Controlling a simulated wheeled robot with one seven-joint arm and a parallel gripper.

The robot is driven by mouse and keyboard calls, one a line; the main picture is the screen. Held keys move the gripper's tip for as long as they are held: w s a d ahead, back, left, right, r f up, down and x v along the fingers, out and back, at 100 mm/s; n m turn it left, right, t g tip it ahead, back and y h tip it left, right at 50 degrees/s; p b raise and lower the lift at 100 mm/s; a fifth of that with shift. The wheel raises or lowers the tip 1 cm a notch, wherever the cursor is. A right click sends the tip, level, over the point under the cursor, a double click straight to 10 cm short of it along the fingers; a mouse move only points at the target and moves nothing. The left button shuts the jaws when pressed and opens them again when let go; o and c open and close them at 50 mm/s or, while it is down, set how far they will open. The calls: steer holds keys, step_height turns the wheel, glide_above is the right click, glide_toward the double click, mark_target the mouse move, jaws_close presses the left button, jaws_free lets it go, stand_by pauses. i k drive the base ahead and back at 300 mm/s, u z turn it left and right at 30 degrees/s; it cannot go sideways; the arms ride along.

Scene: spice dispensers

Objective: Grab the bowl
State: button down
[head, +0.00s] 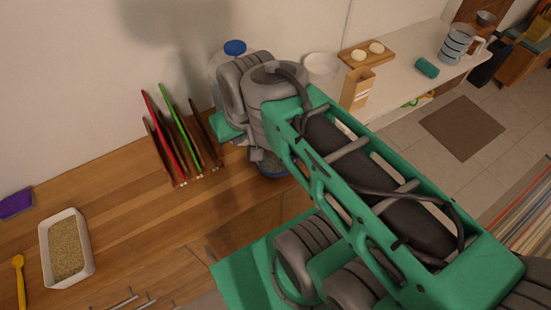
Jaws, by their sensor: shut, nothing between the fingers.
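A blue rounded rim (274,175), which looks like part of a bowl, shows on the wooden counter just below the end of my arm. Most of it is hidden by my arm. My gripper (258,156) is small and largely covered by my wrist, above or beside this rim. It looks shut and empty. I cannot tell whether it touches the rim. A white bowl-like dish (322,66) stands farther back on the white counter, apart from my gripper.
A rack with red, green and brown boards (180,143) stands left of my arm. A blue-capped jar (235,48) is behind it. The wooden counter (120,210) between is clear.

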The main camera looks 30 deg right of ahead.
mark_target(271, 167)
steer(key=k, duration=0.5)
steer(key=u, duration=3.85)
steer(key=k, duration=0.4)
steer(key=z, duration=1.3)
